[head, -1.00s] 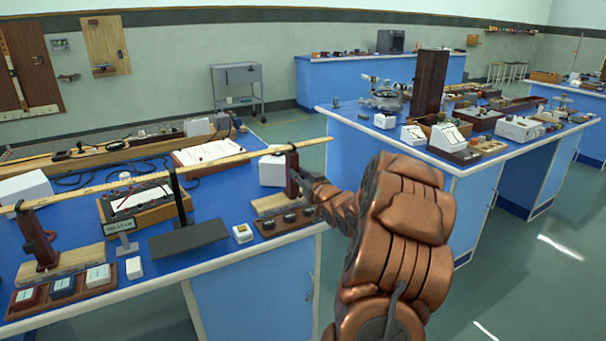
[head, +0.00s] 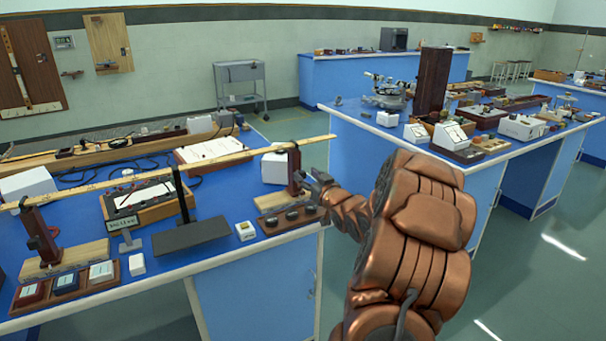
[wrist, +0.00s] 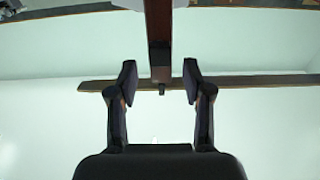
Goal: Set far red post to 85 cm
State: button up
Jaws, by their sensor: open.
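The far red post (head: 294,172) stands upright on a wooden base at the right end of the near bench, under the long wooden rule (head: 150,174). My gripper (head: 304,180) is at the post's right side, partly hidden by my arm. In the wrist view, my gripper (wrist: 160,75) is open, with one finger on each side of the dark red post's lower end (wrist: 159,40) and a small dark knob (wrist: 161,88). Both fingers look apart from the post. The near red post (head: 40,238) stands at the bench's left end. A small display (head: 122,224) stands between the posts, its reading too small to read.
A black plate with an upright rod (head: 190,234) stands mid-bench. Another blue bench (head: 370,150) stands behind my arm.

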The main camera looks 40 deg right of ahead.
jog(key=v, duration=0.8)
jog(key=shift+s, duration=0.35)
jog(key=shift+a, duration=0.1)
dwell(0.3)
